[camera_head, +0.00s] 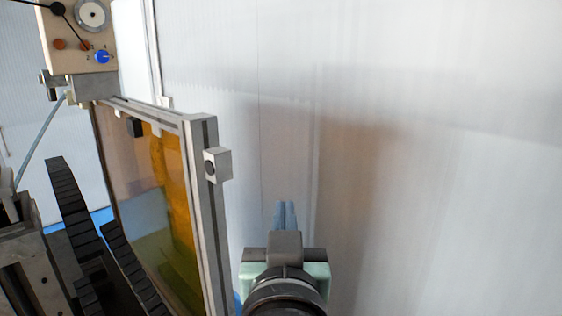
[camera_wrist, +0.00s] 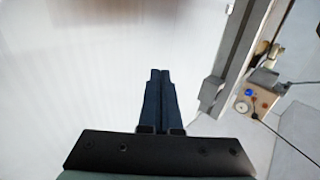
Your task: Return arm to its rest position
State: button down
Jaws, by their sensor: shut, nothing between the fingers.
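My gripper (camera_head: 285,207) is at the lower middle of the head view, with its blue fingers pointing up in the picture. The fingers lie close together with nothing between them. The wrist view also shows the two dark fingers (camera_wrist: 160,75) side by side, shut and empty. Behind the fingers is a pale wall. The gripper is to the right of the machine's framed amber door panel (camera_head: 158,190) and appears apart from it.
A grey metal door frame (camera_head: 205,190) with a small block (camera_head: 217,164) stands left of my gripper. A control box (camera_head: 80,40) with a dial and blue knob is at upper left. Black cable chains (camera_head: 72,205) lie at lower left. The right side looks clear before the wall.

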jog(key=s+r+t+b, duration=0.6)
jog(key=s+t+b, duration=0.3)
jog(key=s+b, duration=0.3)
jog(key=shift+s+a+r+b, duration=0.25)
jog(key=shift+r+b, duration=0.15)
jog(key=shift+b, duration=0.2)
